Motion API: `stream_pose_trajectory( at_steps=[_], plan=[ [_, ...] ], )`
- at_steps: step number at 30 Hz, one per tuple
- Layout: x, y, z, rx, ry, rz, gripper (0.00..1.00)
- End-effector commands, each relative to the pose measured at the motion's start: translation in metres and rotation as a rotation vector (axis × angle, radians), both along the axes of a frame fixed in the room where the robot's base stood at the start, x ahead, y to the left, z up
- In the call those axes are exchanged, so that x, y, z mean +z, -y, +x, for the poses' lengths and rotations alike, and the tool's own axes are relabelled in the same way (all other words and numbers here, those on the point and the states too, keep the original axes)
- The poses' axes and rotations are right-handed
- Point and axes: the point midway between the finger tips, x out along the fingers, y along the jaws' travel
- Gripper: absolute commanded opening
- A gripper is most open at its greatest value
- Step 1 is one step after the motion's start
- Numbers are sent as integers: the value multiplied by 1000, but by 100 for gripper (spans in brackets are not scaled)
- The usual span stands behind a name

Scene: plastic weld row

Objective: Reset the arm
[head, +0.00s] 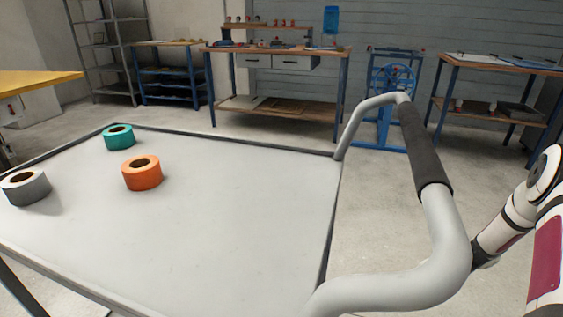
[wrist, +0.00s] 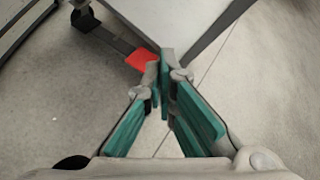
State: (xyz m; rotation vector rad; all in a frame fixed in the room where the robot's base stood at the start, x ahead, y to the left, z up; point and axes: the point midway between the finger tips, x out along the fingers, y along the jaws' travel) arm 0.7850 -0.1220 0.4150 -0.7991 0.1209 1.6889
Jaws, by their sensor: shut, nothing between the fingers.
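My gripper (wrist: 163,75) shows in the wrist view with its green-padded fingers together, shut and empty. It points down over the concrete floor. In the head view only part of my white arm shows at the right edge; the gripper itself is not visible there.
A grey cart top (head: 235,215) carries an orange roll (head: 142,179), a teal roll (head: 119,143) and a grey roll (head: 30,192). Its handle (head: 445,225) rises near my arm. A caster with a red pedal (wrist: 143,60) is close to my fingers in the wrist view. Workbenches (head: 280,105) stand behind.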

Motion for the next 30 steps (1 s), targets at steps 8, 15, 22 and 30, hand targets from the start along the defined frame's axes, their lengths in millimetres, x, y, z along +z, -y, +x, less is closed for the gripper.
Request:
stream_pose_trajectory(
  at_steps=[8,15,22,30],
  plan=[
    [95,-20,0,173,66,-112,0],
    [168,-43,-17,312,121,-205,0],
    [230,-67,-43,436,178,-300,0],
    [289,-94,-88,569,246,-409,0]
  ],
)
